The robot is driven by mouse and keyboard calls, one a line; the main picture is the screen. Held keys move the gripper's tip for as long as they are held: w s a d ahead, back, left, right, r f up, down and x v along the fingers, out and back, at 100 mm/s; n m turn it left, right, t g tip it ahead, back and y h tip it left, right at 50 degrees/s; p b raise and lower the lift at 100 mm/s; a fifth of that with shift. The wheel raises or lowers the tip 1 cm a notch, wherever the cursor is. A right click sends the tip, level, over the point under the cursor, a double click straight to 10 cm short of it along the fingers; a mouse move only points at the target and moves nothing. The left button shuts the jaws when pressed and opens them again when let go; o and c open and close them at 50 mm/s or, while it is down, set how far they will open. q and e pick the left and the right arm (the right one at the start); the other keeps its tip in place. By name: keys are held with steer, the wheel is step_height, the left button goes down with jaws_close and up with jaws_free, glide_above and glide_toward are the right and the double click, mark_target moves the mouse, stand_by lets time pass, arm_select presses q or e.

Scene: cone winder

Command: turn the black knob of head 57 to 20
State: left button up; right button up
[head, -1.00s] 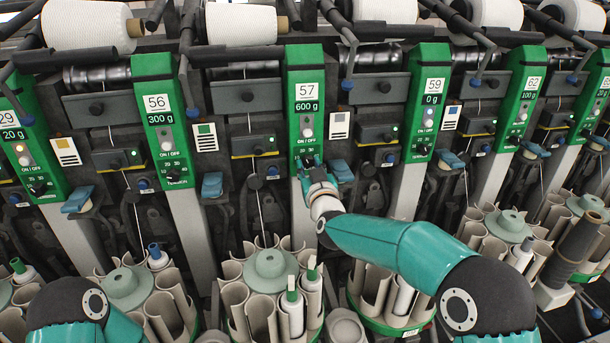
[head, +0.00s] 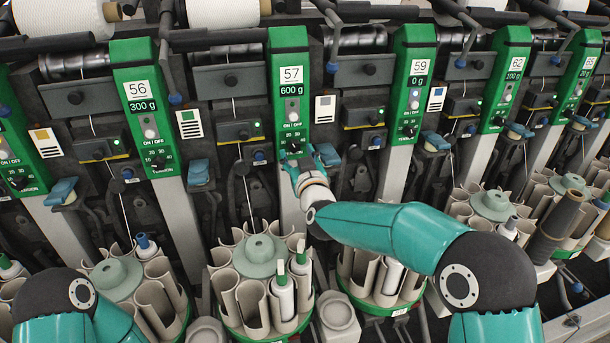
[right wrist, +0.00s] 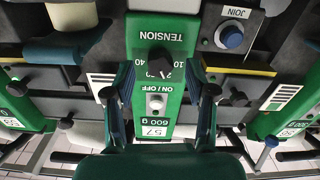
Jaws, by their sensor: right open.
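Head 57 is a green panel (head: 289,47) with the number 57 and a display reading 600 g, in the middle of the head view. Its black knob (right wrist: 158,65) sits under the ON/OFF button, by the tension scale. In the right wrist view the panel is upside down. My right gripper (right wrist: 158,71) is open, with one finger on each side of the knob. I cannot tell whether they touch it. In the head view my right gripper (head: 310,160) partly covers the knob. The knob's exact pointer setting is unclear. My left gripper is out of view.
Similar panels for head 56 (head: 144,95) and head 59 (head: 413,75) stand on either side. A blue JOIN button (right wrist: 231,36) is close beside the knob in the wrist view. Round holders with bobbins (head: 257,270) stand below.

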steer(key=s+d, duration=0.2)
steer(key=s, duration=0.8)
steer(key=shift+a+f, duration=0.1)
